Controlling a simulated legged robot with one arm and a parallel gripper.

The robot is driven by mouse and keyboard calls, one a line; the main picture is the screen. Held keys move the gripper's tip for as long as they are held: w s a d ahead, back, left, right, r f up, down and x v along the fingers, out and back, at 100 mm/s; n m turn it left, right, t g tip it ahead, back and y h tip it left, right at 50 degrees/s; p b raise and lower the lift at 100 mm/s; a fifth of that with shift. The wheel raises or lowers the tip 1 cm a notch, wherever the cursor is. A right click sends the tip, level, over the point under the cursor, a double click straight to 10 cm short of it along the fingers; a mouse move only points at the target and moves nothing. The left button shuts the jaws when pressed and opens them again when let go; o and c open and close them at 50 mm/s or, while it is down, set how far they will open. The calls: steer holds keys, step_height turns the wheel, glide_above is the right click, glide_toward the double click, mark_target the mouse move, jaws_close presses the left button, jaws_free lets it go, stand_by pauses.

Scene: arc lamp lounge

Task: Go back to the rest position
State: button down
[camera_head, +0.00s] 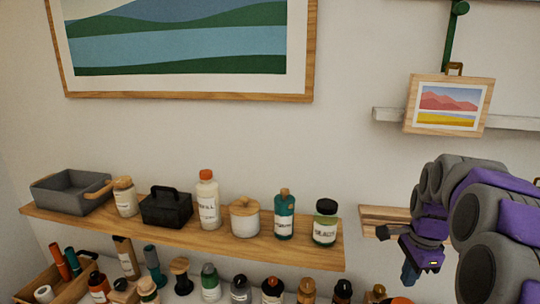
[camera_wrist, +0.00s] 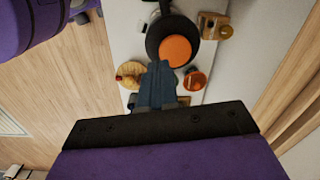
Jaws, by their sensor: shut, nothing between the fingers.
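My gripper (camera_head: 408,274) is at the lower right of the head view, just in front of a small wooden ledge on the wall. In the wrist view its dark blue fingers (camera_wrist: 160,84) are together with nothing between them. Below the fingers in that view lies a pale surface with several items, among them a dark round thing with an orange top (camera_wrist: 175,50). The fingertips overlap its lower edge in the picture; I cannot tell the gap between them. My purple and grey arm fills the right side of the head view.
A wooden shelf (camera_head: 290,247) holds a grey bin (camera_head: 70,190), a black caddy (camera_head: 166,208) and several bottles and jars. More bottles crowd the surface below. A small framed picture (camera_head: 449,105) hangs at upper right, above my arm. The wall between is bare.

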steer(key=s+a+n, duration=0.5)
steer(key=a, duration=0.3)
steer(key=s+a+f+n, duration=0.2)
steer(key=s+a+n, duration=0.2)
steer(key=s, duration=0.4)
steer(key=s+a+f+n+g, duration=0.1)
steer(key=s+a+n, duration=0.3)
steer(key=s, duration=0.4)
steer(key=s+a+f+n+g, duration=0.1)
steer(key=s+a+f+n, duration=0.3)
steer(key=s, duration=0.4)
steer(key=shift+a+n+b, duration=0.2)
steer(key=shift+n+b, duration=0.2)
steer(key=shift+n, duration=0.4)
steer(key=shift+a, duration=0.1)
